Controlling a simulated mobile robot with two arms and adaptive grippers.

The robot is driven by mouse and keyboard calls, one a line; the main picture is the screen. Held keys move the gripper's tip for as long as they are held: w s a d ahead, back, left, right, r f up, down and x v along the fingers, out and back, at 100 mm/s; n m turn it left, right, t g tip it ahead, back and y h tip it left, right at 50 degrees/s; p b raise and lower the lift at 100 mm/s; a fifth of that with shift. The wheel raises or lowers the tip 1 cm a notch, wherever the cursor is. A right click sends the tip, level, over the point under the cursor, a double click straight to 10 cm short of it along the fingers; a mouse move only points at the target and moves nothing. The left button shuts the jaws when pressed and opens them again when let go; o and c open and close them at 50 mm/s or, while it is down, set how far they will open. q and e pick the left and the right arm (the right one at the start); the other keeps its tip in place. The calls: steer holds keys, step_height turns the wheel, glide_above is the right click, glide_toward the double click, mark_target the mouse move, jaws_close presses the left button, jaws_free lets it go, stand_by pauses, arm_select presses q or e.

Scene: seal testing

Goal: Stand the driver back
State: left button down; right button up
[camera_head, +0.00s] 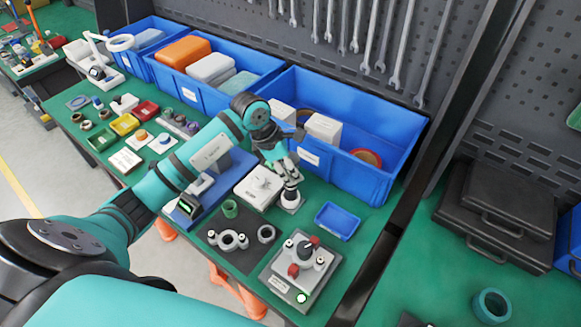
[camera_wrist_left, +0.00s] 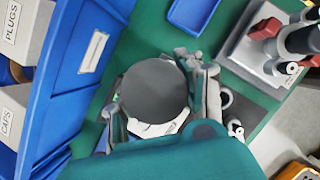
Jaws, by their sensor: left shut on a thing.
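My left gripper (camera_head: 286,175) points down over the work table and is shut on the driver (camera_head: 290,193). Only a short dark part of the driver shows below the fingers. In the left wrist view the driver (camera_wrist_left: 153,90) shows as a wide dark round end between the fingers. A small white holder (camera_head: 291,204) is directly under the driver. The driver looks close to upright, but I cannot tell whether it touches the holder or hangs just above it. My right gripper is not in view.
A blue tray (camera_head: 338,221) lies right of the holder, and a white box (camera_head: 259,187) stands left. A test fixture (camera_head: 302,267) with red clamps is nearer the front. Large blue bins (camera_head: 355,180) line the back. Grey rings lie on a dark mat (camera_head: 232,257).

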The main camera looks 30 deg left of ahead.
arm_select(q)
steer(key=shift+f+b, duration=0.3)
steer(key=shift+b, duration=0.05)
steer(key=c, duration=0.8)
jaws_free()
steer(key=shift+o, duration=0.4)
steer(key=shift+r+p, duration=0.75)
steer(key=shift+r, duration=0.45)
steer(key=shift+r+p, duration=0.7)
steer(key=shift+r, duration=0.6)
